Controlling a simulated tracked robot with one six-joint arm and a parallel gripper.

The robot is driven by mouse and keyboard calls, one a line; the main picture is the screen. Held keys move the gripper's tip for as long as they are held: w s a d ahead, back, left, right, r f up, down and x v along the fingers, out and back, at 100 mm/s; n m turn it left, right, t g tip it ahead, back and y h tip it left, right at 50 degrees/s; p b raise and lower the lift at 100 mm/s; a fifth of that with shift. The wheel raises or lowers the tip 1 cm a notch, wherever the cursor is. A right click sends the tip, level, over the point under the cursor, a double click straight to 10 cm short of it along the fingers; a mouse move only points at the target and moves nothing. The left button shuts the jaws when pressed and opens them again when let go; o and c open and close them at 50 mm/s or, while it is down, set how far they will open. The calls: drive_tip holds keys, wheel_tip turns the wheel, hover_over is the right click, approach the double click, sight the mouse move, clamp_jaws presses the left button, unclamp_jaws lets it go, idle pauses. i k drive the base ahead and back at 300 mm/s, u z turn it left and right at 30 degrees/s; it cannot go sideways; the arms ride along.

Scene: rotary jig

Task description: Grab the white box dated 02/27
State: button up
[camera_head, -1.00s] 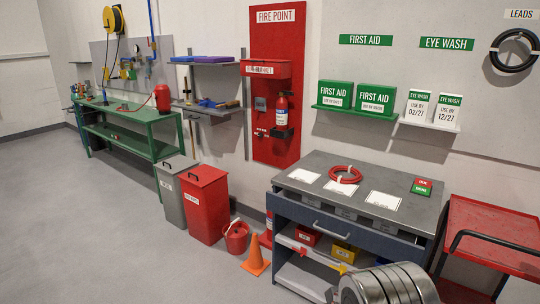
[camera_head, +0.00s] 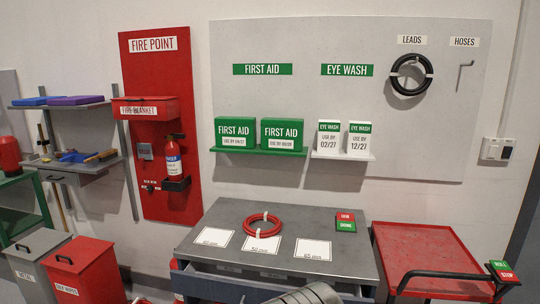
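The white eye wash box marked USE BY 02/27 (camera_head: 328,145) stands upright on a small white shelf (camera_head: 343,157) on the wall, under the green EYE WASH sign (camera_head: 347,70). It has a green top band. A similar white box marked 12/27 (camera_head: 358,146) stands just to its right, with a small gap between them. My gripper does not show. A ribbed silver part, probably of my own arm, shows at the bottom edge, low and apart from the boxes.
Two green first aid boxes (camera_head: 236,133) stand on a green shelf (camera_head: 258,151) to the left. Below is a grey workbench (camera_head: 340,243) with a red cable coil (camera_head: 262,225), white cards and a red and green block (camera_head: 346,221). A red trolley (camera_head: 425,250) stands at right.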

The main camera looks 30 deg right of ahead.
sight(328, 130)
drive_tip(key=z, duration=0.15)
drive_tip(key=i, duration=1.45)
drive_tip(key=z, duration=0.15)
